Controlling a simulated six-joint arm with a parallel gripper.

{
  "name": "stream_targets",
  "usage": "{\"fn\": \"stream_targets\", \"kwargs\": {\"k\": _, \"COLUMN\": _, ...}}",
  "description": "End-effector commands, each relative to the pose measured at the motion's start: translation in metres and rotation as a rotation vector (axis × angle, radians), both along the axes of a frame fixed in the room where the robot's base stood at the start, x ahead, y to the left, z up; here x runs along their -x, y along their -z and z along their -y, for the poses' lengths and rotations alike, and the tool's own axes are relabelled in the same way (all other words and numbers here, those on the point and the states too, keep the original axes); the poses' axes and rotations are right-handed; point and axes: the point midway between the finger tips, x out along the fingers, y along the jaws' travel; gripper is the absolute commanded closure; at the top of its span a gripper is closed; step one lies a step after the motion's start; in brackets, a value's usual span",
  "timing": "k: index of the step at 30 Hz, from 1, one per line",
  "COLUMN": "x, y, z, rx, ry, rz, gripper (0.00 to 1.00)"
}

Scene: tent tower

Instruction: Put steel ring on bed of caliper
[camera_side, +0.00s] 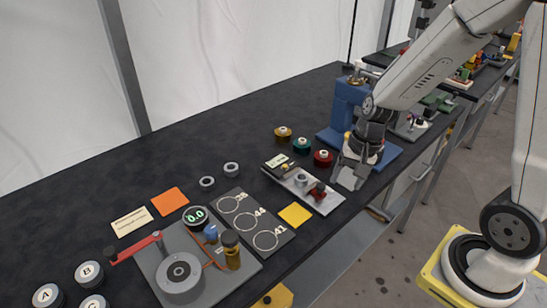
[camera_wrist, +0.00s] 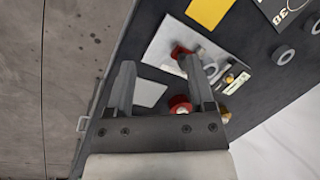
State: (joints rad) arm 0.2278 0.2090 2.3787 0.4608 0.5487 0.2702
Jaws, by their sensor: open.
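The caliper seems to be the pale grey plate (camera_side: 322,205) with a red knob (camera_side: 317,190) near its front end and a dark labelled block at its back end. It also shows in the wrist view (camera_wrist: 160,49). Two more grey rings, one nearer (camera_side: 207,183) and one farther (camera_side: 231,169), lie apart on the black table. My gripper (camera_side: 350,177) is open and empty, to the right of the plate, its fingers pointing down.
A blue press-like stand (camera_side: 347,108) is just behind my gripper. Brass, teal and red (camera_side: 323,158) spools stand left of it. A dark card with white circles (camera_side: 252,220), a yellow square (camera_side: 295,215) and a grey dial fixture (camera_side: 180,275) lie to the left. The table's front edge is close.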

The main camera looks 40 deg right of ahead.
Motion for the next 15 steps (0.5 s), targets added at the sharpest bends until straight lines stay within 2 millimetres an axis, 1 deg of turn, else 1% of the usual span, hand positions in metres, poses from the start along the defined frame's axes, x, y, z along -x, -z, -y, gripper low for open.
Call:
{"fn": "stream_targets", "kwargs": {"k": 1, "x": 0.006, "y": -0.003, "z": -0.006, "rx": 0.054, "ry": -0.124, "rz": 0.031, "gripper": 0.31}}
{"fn": "stream_targets", "kwargs": {"k": 6, "x": 0.019, "y": -0.011, "z": -0.019, "rx": 0.218, "ry": -0.516, "rz": 0.126, "gripper": 0.31}}
{"fn": "stream_targets", "kwargs": {"k": 10, "x": 0.025, "y": -0.016, "z": -0.025, "rx": 0.3, "ry": -0.726, "rz": 0.18, "gripper": 0.31}}
{"fn": "stream_targets", "kwargs": {"k": 12, "x": 0.026, "y": -0.017, "z": -0.028, "rx": 0.328, "ry": -0.797, "rz": 0.201, "gripper": 0.31}}
{"fn": "stream_targets", "kwargs": {"k": 15, "x": 0.027, "y": -0.018, "z": -0.03, "rx": 0.347, "ry": -0.849, "rz": 0.213, "gripper": 0.31}}
